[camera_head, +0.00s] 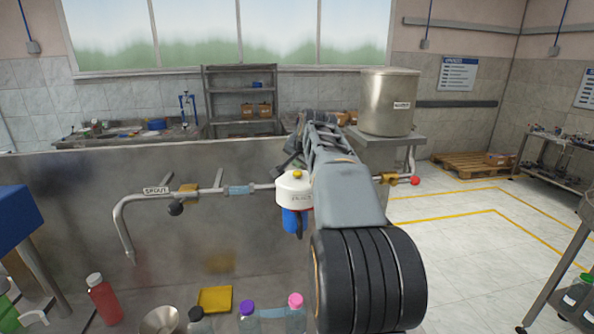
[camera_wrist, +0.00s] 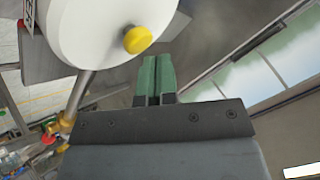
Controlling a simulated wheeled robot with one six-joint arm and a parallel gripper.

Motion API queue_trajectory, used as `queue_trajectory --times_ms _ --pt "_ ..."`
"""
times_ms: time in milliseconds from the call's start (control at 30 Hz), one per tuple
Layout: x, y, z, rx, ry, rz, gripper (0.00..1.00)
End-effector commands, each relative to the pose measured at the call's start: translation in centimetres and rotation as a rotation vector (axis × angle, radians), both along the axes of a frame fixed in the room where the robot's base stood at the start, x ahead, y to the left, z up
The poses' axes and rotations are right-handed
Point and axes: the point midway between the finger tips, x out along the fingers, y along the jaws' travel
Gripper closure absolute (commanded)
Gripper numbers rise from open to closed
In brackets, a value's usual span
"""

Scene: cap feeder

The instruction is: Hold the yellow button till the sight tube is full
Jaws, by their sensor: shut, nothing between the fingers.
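The yellow button (camera_head: 297,173) sits on top of a white round housing (camera_head: 292,190) on the pipe. In the wrist view the button (camera_wrist: 138,40) stands out from the white housing (camera_wrist: 95,28). My gripper (camera_wrist: 157,60) has its green fingers closed together, with nothing between them. The fingertips show close beside the button, apart from it in the picture; I see no pressing. In the head view my arm hides much of the gripper. A pale blue section (camera_head: 240,191) of the pipe may be the sight tube; its fill level is too small to tell.
The pipe (camera_head: 122,218) bends down at the left under a SPOUT label (camera_head: 157,191). A steel tank (camera_head: 388,102) stands behind my arm. Bottles with purple (camera_head: 247,307) and pink (camera_head: 295,300) caps, a funnel (camera_head: 160,320) and a yellow tray (camera_head: 215,299) are below.

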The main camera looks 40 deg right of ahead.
Motion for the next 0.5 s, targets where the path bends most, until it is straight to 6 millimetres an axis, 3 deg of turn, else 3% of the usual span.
queue_trajectory --times_ms 500 --pt "0.0 0.0 0.98 0.0 0.0 0.0 1.0"
